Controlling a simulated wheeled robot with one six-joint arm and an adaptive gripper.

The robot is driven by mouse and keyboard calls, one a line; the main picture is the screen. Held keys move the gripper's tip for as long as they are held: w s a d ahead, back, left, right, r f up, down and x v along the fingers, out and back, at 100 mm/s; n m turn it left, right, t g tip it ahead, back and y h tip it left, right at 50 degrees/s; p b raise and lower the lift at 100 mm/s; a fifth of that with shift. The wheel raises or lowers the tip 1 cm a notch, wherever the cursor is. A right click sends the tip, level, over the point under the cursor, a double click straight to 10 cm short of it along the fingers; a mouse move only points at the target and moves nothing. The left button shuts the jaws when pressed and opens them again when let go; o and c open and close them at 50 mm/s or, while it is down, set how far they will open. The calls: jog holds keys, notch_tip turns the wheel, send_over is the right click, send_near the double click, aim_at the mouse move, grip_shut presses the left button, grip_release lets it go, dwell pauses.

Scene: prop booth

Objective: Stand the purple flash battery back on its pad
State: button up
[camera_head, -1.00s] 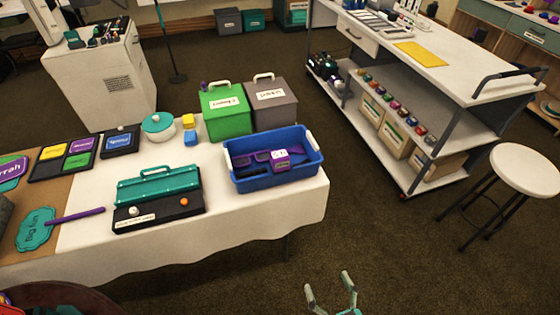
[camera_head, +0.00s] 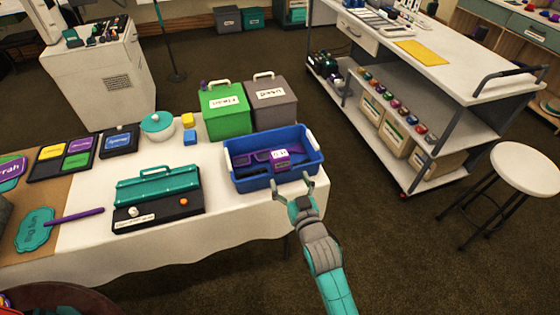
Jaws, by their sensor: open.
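A purple block with a white label (camera_head: 280,158) sits in the blue bin (camera_head: 262,181) at the table's right end, beside purple glasses-like props (camera_head: 250,157). It may be the flash battery; I cannot tell for sure. The black tray at left holds yellow, purple and green squares, among them a purple one (camera_head: 79,146). I cannot tell which surface is the battery's pad. My gripper (camera_head: 292,184) is open and empty, its fingertips at the bin's front right edge in the picture. I cannot tell whether they touch the bin.
A green box (camera_head: 226,118) and a grey box (camera_head: 271,105) stand behind the bin. A black case with a teal lid (camera_head: 158,188) lies left of it. A white pot (camera_head: 157,125) is farther back. A white cart (camera_head: 440,75) and a stool (camera_head: 527,168) stand right; floor between is clear.

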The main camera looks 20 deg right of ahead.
aim_at(282, 160)
jog(key=w, duration=0.4)
jog(key=shift+w, duration=0.3)
jog(key=shift+w+d+r, duration=0.1)
jog(key=shift+w+r, duration=0.15)
jog(key=shift+w, duration=1.05)
jog(key=shift+w+d+r, duration=0.1)
jog(key=shift+w+r, duration=0.1)
jog(key=shift+w, duration=1.1)
